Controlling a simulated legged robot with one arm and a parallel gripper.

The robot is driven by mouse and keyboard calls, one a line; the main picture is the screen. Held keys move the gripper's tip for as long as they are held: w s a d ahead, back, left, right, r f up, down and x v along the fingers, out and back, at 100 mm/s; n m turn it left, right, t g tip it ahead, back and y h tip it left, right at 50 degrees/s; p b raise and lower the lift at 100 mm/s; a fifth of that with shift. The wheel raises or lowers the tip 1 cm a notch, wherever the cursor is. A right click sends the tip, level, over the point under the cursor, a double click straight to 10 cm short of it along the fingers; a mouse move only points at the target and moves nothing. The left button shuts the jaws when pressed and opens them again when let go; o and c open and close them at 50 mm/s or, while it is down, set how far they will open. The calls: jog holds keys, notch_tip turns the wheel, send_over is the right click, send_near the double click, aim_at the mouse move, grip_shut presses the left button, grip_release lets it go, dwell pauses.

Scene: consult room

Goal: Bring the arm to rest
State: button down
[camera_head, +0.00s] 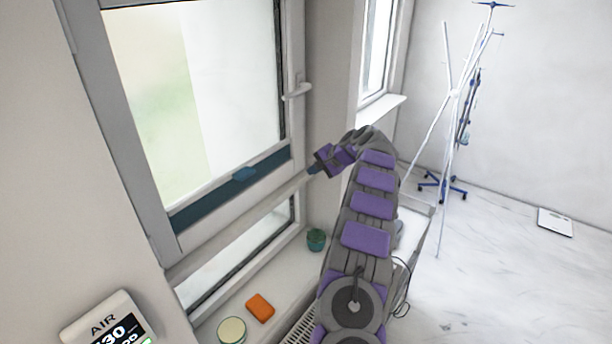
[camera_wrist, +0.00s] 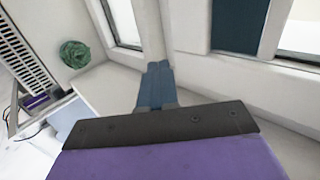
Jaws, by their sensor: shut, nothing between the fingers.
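My arm is purple and grey. It reaches up from the bottom of the head view and bends left toward the window. My gripper (camera_head: 313,169) has blue fingers and is held in the air in front of the lower part of the window. In the wrist view my gripper (camera_wrist: 156,70) shows its two blue fingers side by side, closed together with nothing between them. The fingers point toward the wall and sill area between two window panes.
A window (camera_head: 195,90) with a white handle (camera_head: 297,91) stands close left. On the sill are a green pot (camera_head: 316,239), an orange block (camera_head: 260,307) and a round pale-lidded tin (camera_head: 231,330). A white stand (camera_head: 453,95) is at the right. Open floor (camera_head: 500,260) lies right.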

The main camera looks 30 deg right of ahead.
jog(key=v, duration=0.5)
jog(key=shift+s+r+b, duration=0.2)
jog(key=shift+s+b, duration=0.15)
jog(key=shift+s, duration=0.05)
jog(key=s+a+n+g+y+b, duration=0.1)
jog(key=s+a+n+g+b, duration=0.2)
jog(key=a, duration=1.2)
jog(key=s+a+n+g+y+b, duration=0.1)
jog(key=s+a+n+y+b, duration=0.2)
jog(key=a, duration=1.1)
jog(key=s+a+f+n+g+h+b, duration=0.1)
jog(key=s+a+f+n+g+b, duration=0.15)
jog(key=s+a, duration=0.45)
jog(key=s+a+f+n+g+h+b, duration=0.1)
jog(key=s+a+f+h+b, duration=0.2)
jog(key=s, duration=0.6)
jog(key=s+f+n+g+h+b, duration=0.1)
jog(key=s+f, duration=0.3)
jog(key=s, duration=0.5)
jog(key=s+a+f+n+g+h+b, duration=0.1)
jog(key=s+f+n+b, duration=0.1)
jog(key=s+f, duration=0.3)
jog(key=s+f+n+g+h+b, duration=0.1)
jog(key=s+f+b, duration=0.2)
jog(key=s, duration=1)
jog(key=shift+s+a+f+b, duration=0.2)
jog(key=shift+s+f+b, duration=0.15)
jog(key=shift+f, duration=0.55)
